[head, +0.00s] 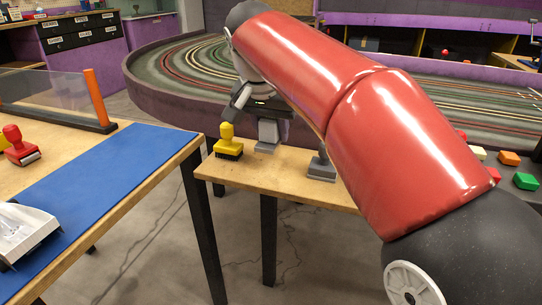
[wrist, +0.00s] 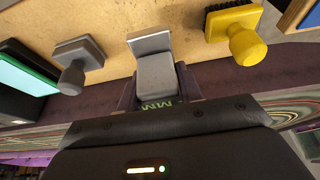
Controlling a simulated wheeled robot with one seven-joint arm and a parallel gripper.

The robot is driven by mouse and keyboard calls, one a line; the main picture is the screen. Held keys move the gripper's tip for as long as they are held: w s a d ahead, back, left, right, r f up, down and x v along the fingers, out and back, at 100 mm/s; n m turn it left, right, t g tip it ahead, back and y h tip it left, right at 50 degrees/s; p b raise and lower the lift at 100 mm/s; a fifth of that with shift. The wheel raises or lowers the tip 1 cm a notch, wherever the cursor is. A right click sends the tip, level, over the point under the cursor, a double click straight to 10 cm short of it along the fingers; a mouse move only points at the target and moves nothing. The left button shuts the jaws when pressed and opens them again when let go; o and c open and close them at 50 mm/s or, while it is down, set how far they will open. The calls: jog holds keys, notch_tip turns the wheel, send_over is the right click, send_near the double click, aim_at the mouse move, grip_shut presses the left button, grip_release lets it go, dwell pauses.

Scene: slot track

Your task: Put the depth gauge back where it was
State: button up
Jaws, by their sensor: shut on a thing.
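A grey blocky tool, which I take to be the depth gauge (head: 268,132), is upright at the far edge of the small wooden table (head: 290,187). In the wrist view the gauge (wrist: 156,72) has a flat grey foot and a wide body. I cannot tell whether the foot touches the tabletop. The fingertips are partly hidden by the gauge.
The blue mat (head: 98,180) lies on the left table, and the slot track (head: 190,65) is behind.

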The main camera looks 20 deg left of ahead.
aim_at(271, 161)
jog(key=shift+f+b, duration=0.6)
jog(key=shift+f, duration=1.55)
jog(key=shift+f, duration=0.15)
jog(key=o, duration=1.2)
jog(key=shift+c, duration=0.2)
jog(key=p+v, duration=0.3)
jog(key=v, duration=0.9)
